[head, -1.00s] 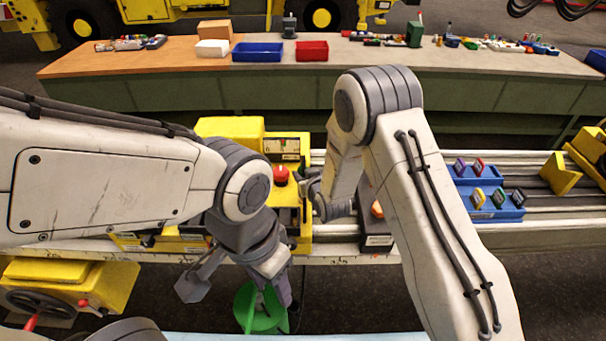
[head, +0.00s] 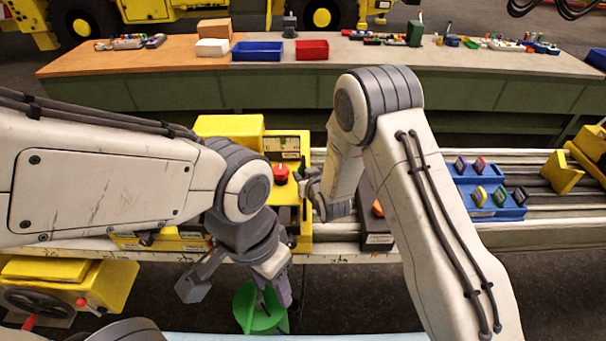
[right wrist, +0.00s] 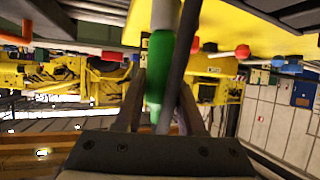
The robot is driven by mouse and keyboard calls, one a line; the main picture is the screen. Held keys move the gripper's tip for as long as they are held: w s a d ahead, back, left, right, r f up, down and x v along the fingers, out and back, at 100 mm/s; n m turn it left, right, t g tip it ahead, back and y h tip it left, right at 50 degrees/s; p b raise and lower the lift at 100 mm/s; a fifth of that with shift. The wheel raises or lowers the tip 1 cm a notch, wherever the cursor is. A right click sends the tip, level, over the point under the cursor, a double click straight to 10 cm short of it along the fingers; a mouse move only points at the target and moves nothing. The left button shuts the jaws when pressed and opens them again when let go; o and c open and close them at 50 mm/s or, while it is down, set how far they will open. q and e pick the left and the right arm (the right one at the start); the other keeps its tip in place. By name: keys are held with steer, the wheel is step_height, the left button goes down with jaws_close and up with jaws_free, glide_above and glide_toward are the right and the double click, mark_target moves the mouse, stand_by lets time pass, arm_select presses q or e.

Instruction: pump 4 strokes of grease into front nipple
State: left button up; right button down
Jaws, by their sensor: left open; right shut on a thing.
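My right gripper (head: 308,186) is beside the yellow machine (head: 232,127), to the right of its red knob. In the right wrist view my right gripper (right wrist: 160,100) is shut on a green handle (right wrist: 157,62) with a grey rod above it; a dark bar passes along its right side. My left gripper (head: 276,284) is open, low in front of the bench. It is just above or beside a green slotted round piece (head: 260,318); I cannot tell whether they touch. I cannot make out the front nipple.
A red knob (head: 281,171) tops a yellow box. A black block (head: 376,236) stands right of my right gripper. Blue holders (head: 492,196) with coloured pieces sit farther right on the rails. The rear bench carries a blue bin (head: 258,52) and a red bin (head: 312,51).

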steer(key=shift+f+b, duration=0.75)
steer(key=shift+b, duration=0.05)
